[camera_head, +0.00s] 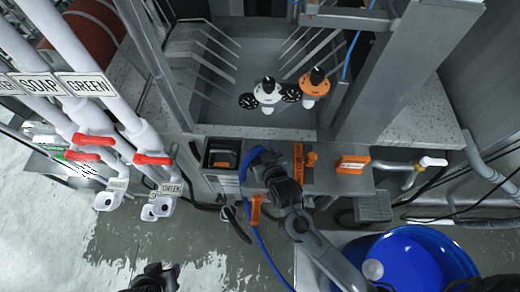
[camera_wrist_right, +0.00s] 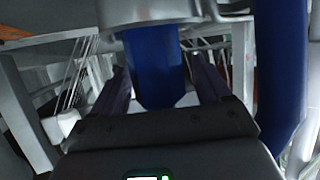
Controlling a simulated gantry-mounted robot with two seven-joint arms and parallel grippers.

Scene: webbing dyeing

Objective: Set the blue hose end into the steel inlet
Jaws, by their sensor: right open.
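My right gripper (camera_wrist_right: 160,72) is open, with a finger on either side of a blue hose piece (camera_wrist_right: 152,55). The upper end of this piece meets a round grey metal fitting (camera_wrist_right: 145,10), which looks like the steel inlet; I cannot tell how deep it sits. In the head view my right gripper (camera_head: 262,158) is at the front of the steel machine, and its wrist hides the fitting and the hose end. The blue hose (camera_head: 262,245) runs down from there to the floor. My left gripper (camera_head: 155,277) is low at the bottom edge, far from the hose; its fingers are unclear.
White pipes with red handles and SOAP and GREEN labels (camera_head: 87,85) stand at the left. A blue drum (camera_head: 425,250) stands at the lower right. Orange parts (camera_head: 352,162) sit on the machine front. Another blue hose length (camera_wrist_right: 283,75) hangs right of my right gripper.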

